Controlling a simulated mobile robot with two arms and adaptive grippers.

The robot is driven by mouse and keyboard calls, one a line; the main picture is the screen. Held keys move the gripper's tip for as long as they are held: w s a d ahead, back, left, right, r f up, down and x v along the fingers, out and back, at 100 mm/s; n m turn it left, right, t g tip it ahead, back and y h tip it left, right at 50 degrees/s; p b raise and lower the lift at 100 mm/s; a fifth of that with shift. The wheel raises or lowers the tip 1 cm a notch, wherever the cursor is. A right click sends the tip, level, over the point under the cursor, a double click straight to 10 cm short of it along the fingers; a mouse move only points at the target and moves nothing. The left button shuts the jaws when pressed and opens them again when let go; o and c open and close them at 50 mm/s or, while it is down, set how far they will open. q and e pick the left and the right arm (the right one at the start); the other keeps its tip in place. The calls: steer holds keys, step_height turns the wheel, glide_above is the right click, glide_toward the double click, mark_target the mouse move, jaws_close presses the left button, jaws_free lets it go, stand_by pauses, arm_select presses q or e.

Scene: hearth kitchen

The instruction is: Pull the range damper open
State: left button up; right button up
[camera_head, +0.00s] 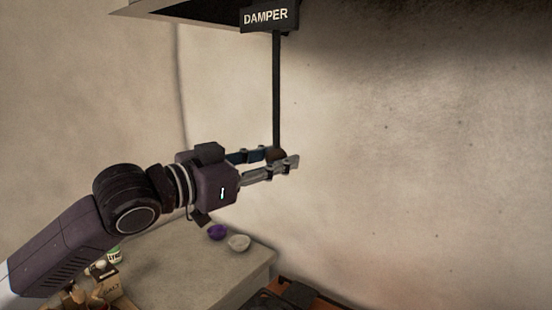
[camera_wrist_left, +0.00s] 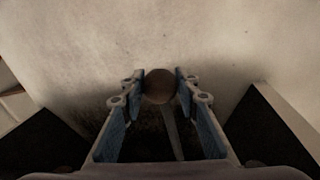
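The damper pull is a dark vertical rod (camera_head: 276,90) hanging from under the hood, below a black sign reading DAMPER (camera_head: 265,17). A round brown knob (camera_head: 277,153) is at its lower end. My left gripper (camera_head: 273,160) reaches in from the left with its fingers on both sides of the knob. In the left wrist view the knob (camera_wrist_left: 158,86) sits between the fingertips, which appear to touch it on both sides. My right gripper is not in view.
The hood edge (camera_head: 190,12) is above. A pale counter (camera_head: 190,270) below holds a purple bowl (camera_head: 217,232), a pale bowl (camera_head: 239,242) and several small items at the lower left. A dark stovetop (camera_head: 285,296) is at the bottom. The wall to the right is bare.

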arm_select(q)
jaws_close()
step_height(320, 180, down, 8)
steer(key=b, duration=0.3)
steer(key=shift+r, duration=0.15)
steer(key=shift+d, duration=0.1)
steer(key=o, duration=0.7)
jaws_free()
steer(key=shift+o, duration=0.2)
steer(key=v, duration=1.2)
